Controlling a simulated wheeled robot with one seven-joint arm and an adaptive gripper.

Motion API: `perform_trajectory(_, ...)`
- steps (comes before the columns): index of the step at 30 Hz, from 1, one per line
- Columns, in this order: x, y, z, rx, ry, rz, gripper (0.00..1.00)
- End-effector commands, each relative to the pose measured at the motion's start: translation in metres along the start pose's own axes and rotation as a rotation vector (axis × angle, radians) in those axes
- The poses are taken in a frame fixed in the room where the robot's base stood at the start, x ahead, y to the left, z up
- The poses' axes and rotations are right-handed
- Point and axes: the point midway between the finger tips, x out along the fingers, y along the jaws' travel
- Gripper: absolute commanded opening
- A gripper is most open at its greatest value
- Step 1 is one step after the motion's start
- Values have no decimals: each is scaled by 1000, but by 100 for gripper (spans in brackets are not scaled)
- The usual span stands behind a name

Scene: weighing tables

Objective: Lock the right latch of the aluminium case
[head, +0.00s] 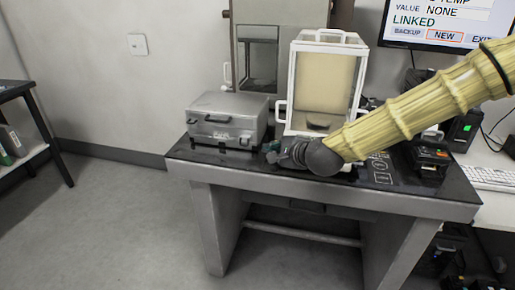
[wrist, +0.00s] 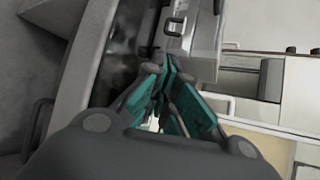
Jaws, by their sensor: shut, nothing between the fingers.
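In the wrist view a latch (wrist: 175,26) shows on the case's edge (wrist: 206,32), just beyond the fingertips. My gripper (head: 271,154) is right of and in front of the case's right front corner. In the wrist view its teal fingers (wrist: 168,66) come together, empty, with a visible space before the latch.
A white-framed glass balance (head: 322,85) stands close to the right of the case, behind my gripper. A dark device (head: 427,158) sits at the table's right. A monitor (head: 440,25) and keyboard (head: 490,178) are farther right. The floor in front and to the left is clear.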

Motion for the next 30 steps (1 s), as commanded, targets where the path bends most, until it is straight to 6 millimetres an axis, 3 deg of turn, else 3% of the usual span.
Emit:
perform_trajectory(7,16,2,1,-2,0,3,0)
perform_trajectory(21,86,2,3,-5,-2,3,0)
perform_trajectory(30,102,2,3,-4,-4,3,0)
